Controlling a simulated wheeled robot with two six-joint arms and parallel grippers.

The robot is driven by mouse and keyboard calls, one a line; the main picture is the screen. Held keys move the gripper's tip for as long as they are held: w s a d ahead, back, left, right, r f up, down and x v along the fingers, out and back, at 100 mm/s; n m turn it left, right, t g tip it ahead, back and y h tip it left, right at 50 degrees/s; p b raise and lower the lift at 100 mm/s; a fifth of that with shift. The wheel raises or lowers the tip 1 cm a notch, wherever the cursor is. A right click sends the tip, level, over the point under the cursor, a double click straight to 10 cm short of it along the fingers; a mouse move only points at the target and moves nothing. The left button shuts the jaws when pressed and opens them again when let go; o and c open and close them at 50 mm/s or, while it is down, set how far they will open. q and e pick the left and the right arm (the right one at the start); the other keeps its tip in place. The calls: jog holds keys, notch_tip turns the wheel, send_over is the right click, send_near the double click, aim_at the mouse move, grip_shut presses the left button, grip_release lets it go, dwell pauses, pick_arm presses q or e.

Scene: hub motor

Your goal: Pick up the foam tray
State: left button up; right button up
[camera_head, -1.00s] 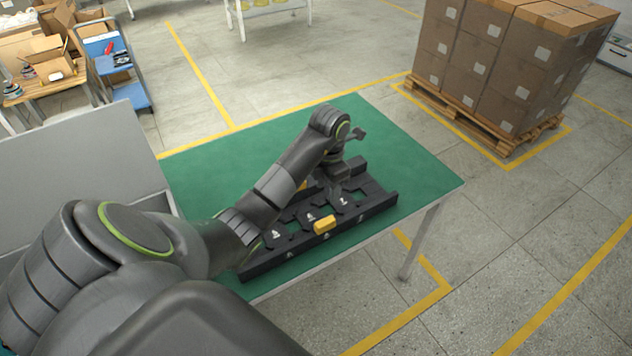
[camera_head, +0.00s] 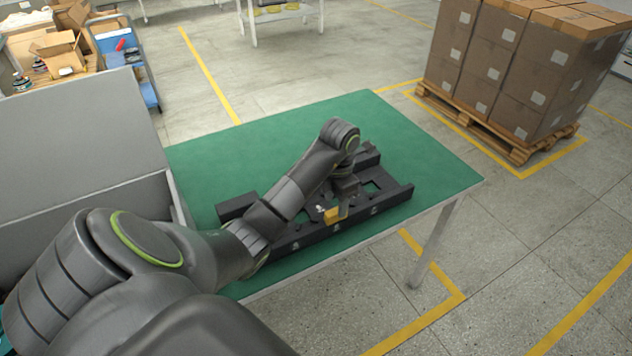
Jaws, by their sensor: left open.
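The black foam tray (camera_head: 300,238) lies flat on the green table, with cut-out compartments and small white marks on its front wall. A yellow piece (camera_head: 331,216) sits at the middle of its near edge. My left gripper (camera_head: 344,208) points down over the tray's near wall, right beside the yellow piece. It is open; whether its fingers touch the tray or the yellow piece is unclear. My left arm hides much of the tray's left and middle. My right gripper is not in view.
The green table (camera_head: 420,165) is clear behind and right of the tray. A grey panel or bin (camera_head: 75,135) stands at the table's left. Stacked cartons (camera_head: 520,70) on a wooden pallet (camera_head: 480,128) are at the back right. A cluttered blue cart (camera_head: 135,70) is back left.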

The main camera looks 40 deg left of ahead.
aim_at(335, 210)
pick_arm(q)
jog(key=shift+f+b, duration=0.9)
jog(key=shift+f, duration=0.45)
jog(key=shift+f+b, duration=0.5)
notch_tip(335, 210, down, 2)
jog(key=shift+d+f+b, duration=0.1)
jog(key=shift+d+b, duration=0.05)
jog(key=shift+b, duration=0.35)
jog(key=shift+f+p, duration=0.4)
jog(key=shift+f, duration=0.5)
grip_shut()
